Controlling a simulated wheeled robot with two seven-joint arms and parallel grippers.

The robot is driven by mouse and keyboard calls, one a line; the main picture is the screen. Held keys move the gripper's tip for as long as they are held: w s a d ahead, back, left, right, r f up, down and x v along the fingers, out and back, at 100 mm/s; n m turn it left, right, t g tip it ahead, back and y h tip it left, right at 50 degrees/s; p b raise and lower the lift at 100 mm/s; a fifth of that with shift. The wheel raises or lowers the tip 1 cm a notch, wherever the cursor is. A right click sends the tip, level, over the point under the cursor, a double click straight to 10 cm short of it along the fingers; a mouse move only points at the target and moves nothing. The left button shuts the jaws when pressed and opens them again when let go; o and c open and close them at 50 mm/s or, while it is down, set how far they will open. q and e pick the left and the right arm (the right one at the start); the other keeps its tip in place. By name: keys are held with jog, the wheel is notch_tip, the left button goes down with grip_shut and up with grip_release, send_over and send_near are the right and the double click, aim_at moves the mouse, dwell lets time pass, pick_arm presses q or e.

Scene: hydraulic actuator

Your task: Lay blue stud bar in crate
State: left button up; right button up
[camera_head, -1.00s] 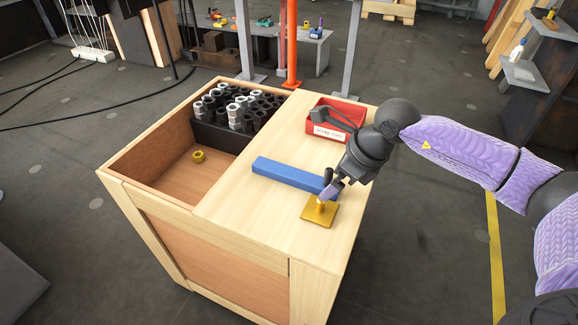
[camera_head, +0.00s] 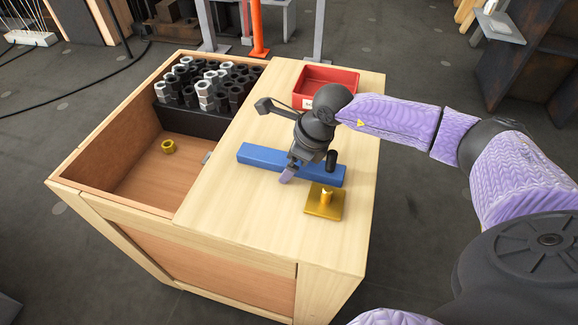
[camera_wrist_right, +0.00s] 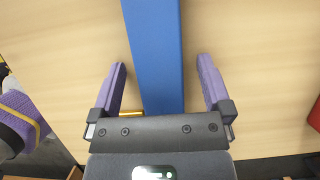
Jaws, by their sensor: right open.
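The blue stud bar (camera_head: 262,158) lies flat on the light wooden top, beside the open crate compartment; its middle is partly hidden by my right gripper. My right gripper (camera_head: 292,172) points down over the bar. In the right wrist view, the blue bar (camera_wrist_right: 155,50) runs lengthwise between the two open purple fingers of the gripper (camera_wrist_right: 162,65), with gaps on both sides. I cannot tell how far the fingertips are above the top. The open wooden crate (camera_head: 108,127) is to the left. My left gripper is not in view.
A gold plate with a peg (camera_head: 324,203) stands just in front of the bar. A red bin (camera_head: 329,80) is at the back of the top.

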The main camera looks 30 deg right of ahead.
jog(key=shift+r, duration=0.15)
jog(key=shift+c, duration=0.5)
grip_shut()
jog(key=shift+r, duration=0.15)
